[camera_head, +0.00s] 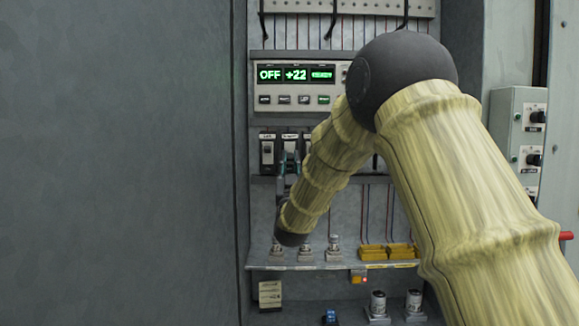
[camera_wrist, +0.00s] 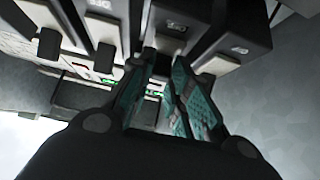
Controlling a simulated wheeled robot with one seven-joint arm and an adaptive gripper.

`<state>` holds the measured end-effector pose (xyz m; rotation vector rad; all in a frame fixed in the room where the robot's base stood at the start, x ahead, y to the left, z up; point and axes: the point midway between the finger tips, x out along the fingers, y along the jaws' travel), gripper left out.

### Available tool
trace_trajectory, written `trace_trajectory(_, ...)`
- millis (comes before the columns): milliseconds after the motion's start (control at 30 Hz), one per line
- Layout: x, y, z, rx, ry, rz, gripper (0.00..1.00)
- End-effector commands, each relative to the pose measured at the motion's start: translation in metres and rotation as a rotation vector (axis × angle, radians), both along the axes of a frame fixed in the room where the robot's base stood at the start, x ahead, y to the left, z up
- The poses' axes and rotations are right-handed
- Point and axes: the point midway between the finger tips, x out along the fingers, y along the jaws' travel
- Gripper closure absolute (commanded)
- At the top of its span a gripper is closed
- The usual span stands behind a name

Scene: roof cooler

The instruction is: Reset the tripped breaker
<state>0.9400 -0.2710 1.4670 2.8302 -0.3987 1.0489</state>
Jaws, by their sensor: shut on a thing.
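My gripper (camera_head: 289,165) reaches up to that second breaker from below. In the wrist view, my gripper (camera_wrist: 160,72) has its teal-padded fingers close together at a breaker lever (camera_wrist: 149,56), shut on it. Other levers stand to the left (camera_wrist: 103,54) and right (camera_wrist: 216,65). My arm hides the breakers farther right in the head view. The lever positions are hard to compare.
The display panel (camera_head: 296,74) above reads OFF and +22, with a third, blurred green readout. A grey switch box (camera_head: 519,140) stands at the right. A plain grey panel fills the left.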

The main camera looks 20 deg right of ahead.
Motion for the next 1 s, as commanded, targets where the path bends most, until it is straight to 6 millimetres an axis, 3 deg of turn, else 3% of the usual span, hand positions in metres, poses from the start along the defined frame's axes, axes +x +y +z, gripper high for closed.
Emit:
trace_trajectory(133, 0.000, 0.000, 0.000, 0.001, 0.000, -0.001, 1.00)
trace_trajectory(167, 0.000, 0.000, 0.000, 0.001, 0.000, -0.001, 0.77)
trace_trajectory(267, 0.000, 0.000, 0.000, 0.001, 0.000, -0.001, 0.59)
trace_trajectory(667, -0.003, 0.001, -0.003, 0.000, 0.001, 0.000, 0.59)
trace_trajectory(1000, -0.040, 0.012, -0.037, 0.000, 0.004, 0.000, 0.59)
